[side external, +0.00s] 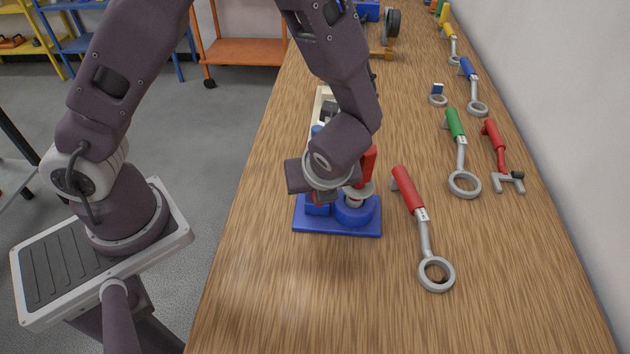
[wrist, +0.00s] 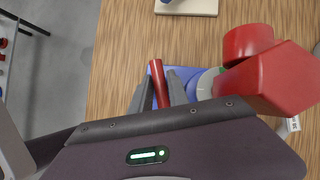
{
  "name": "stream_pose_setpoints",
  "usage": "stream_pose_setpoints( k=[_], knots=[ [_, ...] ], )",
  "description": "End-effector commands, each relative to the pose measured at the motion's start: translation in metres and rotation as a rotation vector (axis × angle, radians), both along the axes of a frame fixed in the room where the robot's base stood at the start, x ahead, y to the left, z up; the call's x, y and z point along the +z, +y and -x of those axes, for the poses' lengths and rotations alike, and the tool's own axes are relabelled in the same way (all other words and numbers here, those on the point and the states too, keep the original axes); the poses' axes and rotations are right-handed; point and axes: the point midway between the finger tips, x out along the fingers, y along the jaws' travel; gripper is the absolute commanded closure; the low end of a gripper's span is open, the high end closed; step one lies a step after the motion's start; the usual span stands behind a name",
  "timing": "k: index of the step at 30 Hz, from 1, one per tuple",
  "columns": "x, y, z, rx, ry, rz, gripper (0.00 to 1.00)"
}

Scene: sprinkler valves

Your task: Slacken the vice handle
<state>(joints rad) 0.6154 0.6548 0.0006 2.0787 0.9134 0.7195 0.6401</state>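The blue vice base (side external: 340,228) stands on the wooden bench, with a blue block and a blue round part on it. My gripper is low over its left part in the side view, where my wrist hides most of the handle and both fingertips. In the wrist view the red vice handle (wrist: 157,75) is a slim rod over the blue base (wrist: 185,72). The two grey fingers of my gripper (wrist: 159,90) stand on either side of it, with the rod between them. Whether they press on it or leave a small gap I cannot tell.
A tall red part (side external: 368,163) rises from the round part, close to my wrist; large red shapes (wrist: 285,78) fill the right of the wrist view. A red-handled ring wrench (side external: 421,225) lies to the right, with more tools beyond. The front bench is clear.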

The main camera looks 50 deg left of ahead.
Motion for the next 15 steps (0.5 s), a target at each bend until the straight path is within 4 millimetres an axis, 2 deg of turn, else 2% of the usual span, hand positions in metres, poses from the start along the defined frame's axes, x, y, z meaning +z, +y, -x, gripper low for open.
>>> stream_pose_setpoints(
  k=[1,3,11,15],
  knots=[
    [0.0,0.0,0.0,-0.001,0.0,0.001,0.68],
    [0.0,-0.001,0.0,-0.001,0.001,0.002,0.58],
    [0.0,-0.002,0.001,-0.004,0.001,0.004,0.58],
    [0.012,-0.009,0.003,-0.006,-0.002,0.006,0.58]
  ],
)
